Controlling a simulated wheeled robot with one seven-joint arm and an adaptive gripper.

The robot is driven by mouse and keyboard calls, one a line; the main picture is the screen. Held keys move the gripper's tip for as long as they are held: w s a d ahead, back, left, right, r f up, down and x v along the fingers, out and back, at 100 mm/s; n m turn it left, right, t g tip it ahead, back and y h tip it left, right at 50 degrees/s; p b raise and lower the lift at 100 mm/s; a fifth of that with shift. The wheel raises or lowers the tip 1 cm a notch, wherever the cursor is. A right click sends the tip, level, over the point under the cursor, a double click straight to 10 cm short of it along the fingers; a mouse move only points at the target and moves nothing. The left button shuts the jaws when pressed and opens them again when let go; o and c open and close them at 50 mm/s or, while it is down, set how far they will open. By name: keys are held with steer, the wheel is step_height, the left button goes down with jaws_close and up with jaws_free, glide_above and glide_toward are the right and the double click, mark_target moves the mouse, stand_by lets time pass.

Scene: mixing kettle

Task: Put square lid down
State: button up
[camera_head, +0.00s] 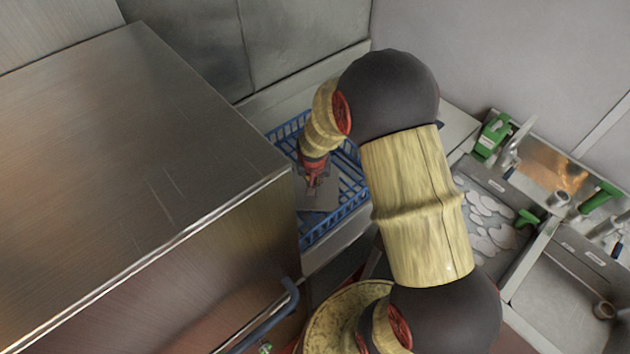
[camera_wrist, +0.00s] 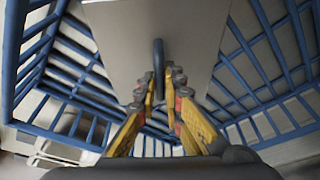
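The square lid is a flat grey plate with a dark upright bar handle (camera_wrist: 158,62). In the wrist view the lid (camera_wrist: 115,45) fills the upper middle, inside the blue basket (camera_wrist: 265,80). My gripper (camera_wrist: 160,82) has its yellow fingers close together on either side of the handle, closed on it. In the head view my gripper (camera_head: 314,178) points down into the blue basket (camera_head: 308,238), and part of the lid (camera_head: 322,198) shows below it. My arm hides part of the basket. I cannot tell whether the lid touches the basket floor.
A large metal box (camera_head: 130,150) with a blue handle (camera_head: 262,325) stands close at the left of the basket. A wall is behind it.

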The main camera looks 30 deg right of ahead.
steer(key=o, duration=0.5)
steer(key=shift+c, duration=0.2)
steer(key=shift+r, duration=0.1)
steer(key=shift+r+p, duration=0.3)
steer(key=shift+r, duration=0.1)
steer(key=p+v, duration=0.1)
steer(key=v, duration=1)
steer(key=shift+s, duration=0.2)
steer(key=shift+r, duration=0.1)
steer(key=shift+s, duration=0.1)
